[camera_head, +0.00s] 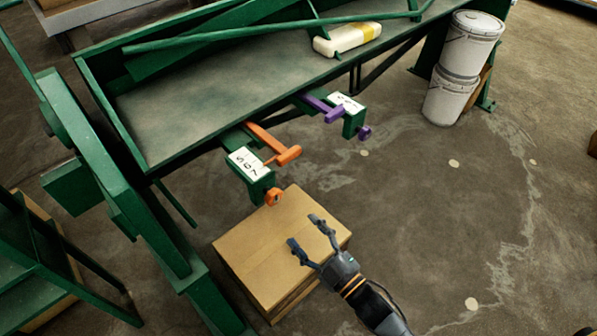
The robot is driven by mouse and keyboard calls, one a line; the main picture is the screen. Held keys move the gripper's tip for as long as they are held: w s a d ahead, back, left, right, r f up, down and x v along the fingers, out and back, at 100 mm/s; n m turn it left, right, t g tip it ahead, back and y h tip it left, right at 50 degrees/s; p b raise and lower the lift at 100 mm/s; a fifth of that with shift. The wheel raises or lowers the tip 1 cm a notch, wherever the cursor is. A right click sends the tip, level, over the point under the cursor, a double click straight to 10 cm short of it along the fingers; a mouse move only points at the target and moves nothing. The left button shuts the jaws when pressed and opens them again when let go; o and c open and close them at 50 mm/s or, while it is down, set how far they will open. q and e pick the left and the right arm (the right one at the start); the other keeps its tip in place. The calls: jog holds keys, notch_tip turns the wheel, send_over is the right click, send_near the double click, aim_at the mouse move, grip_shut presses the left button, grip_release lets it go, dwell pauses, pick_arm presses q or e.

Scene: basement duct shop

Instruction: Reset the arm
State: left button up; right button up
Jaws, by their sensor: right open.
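My right gripper (307,237) shows at the lower middle, in front of a cardboard box in the picture. Its two fingers are spread apart with nothing between them. Its arm comes in from the bottom right. My left gripper is not in this view. An orange lever (273,146) sits by a green bracket with a white numbered label (249,163) on the front edge of a green bench. A purple lever (325,107) sits by a second green bracket with a white label (345,103), further right.
The green bench (200,109) spans the upper left, with a white and yellow container (347,38) on it. The cardboard box (256,245) stands on the floor below the orange lever. Two stacked white buckets (471,43) stand at upper right. The concrete floor at right is mostly clear.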

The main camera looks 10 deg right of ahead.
jog(key=shift+f, duration=0.1)
jog(key=s+d+f+m+g+h, duration=0.2)
jog(key=d+f, duration=0.1)
jog(key=f, duration=0.6)
jog(key=s+d+f+m+g+h, duration=0.2)
jog(key=s+d+f+m+h, duration=0.15)
jog(key=f, duration=0.45)
jog(key=s+d+f+m+g+h, duration=0.1)
jog(key=s+d+f+g+h, duration=0.15)
jog(key=f, duration=0.65)
jog(key=s+d+f+m+g, duration=0.2)
jog(key=s+f, duration=0.3)
jog(key=s, duration=0.4)
jog(key=s+d+f+m+g+h, duration=0.1)
jog(key=s+d+f+m+g, duration=0.1)
jog(key=s+f, duration=0.3)
jog(key=s+d+f+m+g+h, duration=0.1)
jog(key=s+d+f+g, duration=0.3)
jog(key=s, duration=0.9)
notch_tip(320, 180, down, 2)
jog(key=shift+s+f+m+p, duration=0.15)
jog(key=shift+m+p, duration=0.25)
jog(key=shift+m, duration=0.35)
jog(key=shift+g, duration=0.25)
